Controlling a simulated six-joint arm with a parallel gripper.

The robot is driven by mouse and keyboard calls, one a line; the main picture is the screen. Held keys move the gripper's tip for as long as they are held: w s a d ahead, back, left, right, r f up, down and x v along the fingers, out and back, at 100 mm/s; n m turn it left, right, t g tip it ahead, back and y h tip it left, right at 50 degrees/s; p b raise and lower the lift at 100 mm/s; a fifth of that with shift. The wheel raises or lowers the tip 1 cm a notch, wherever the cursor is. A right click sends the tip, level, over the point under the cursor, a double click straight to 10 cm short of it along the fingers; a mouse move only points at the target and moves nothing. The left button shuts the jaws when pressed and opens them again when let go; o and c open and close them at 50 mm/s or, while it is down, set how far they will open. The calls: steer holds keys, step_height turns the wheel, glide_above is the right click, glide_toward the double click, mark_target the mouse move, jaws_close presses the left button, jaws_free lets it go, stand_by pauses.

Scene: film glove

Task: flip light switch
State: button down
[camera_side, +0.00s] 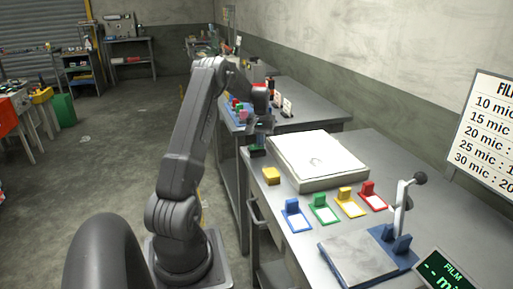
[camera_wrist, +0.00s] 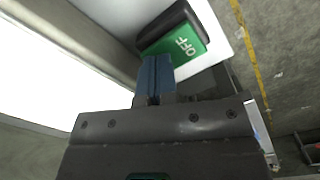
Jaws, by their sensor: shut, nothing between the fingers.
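The light box (camera_side: 335,180) has a pale top, which looks bright white in the wrist view (camera_wrist: 50,70).
A yellow block (camera_side: 271,176) sits near the bench's front edge. Blue, green (camera_side: 324,210), yellow and red sample holders stand in front of the light box. A lever gauge (camera_side: 402,215) stands at the right. A second bench with coloured items lies behind.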

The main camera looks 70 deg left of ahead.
steer(key=shift+r, duration=3.4)
steer(key=w+d+r+m+t, duration=0.15)
steer(key=d+r, duration=0.25)
steer(key=d, duration=0.5)
steer(key=w+d+r+m+y, duration=0.15)
steer(key=d+r, duration=0.25)
steer(key=d, duration=0.5)
steer(key=w+d+r+m+t, duration=0.1)
steer(key=d+r+m, duration=0.2)
steer(key=d, duration=0.6)
steer(key=s+d+f+m+t, duration=0.1)
steer(key=s+d+m, duration=0.2)
steer(key=s+d, duration=0.4)
steer(key=s+d+m+t+h, duration=0.1)
steer(key=s+d+m+t, duration=0.1)
steer(key=s+d, duration=0.6)
steer(key=d+m, duration=0.1)
steer(key=d, duration=0.4)
steer(key=shift+f, duration=0.4)
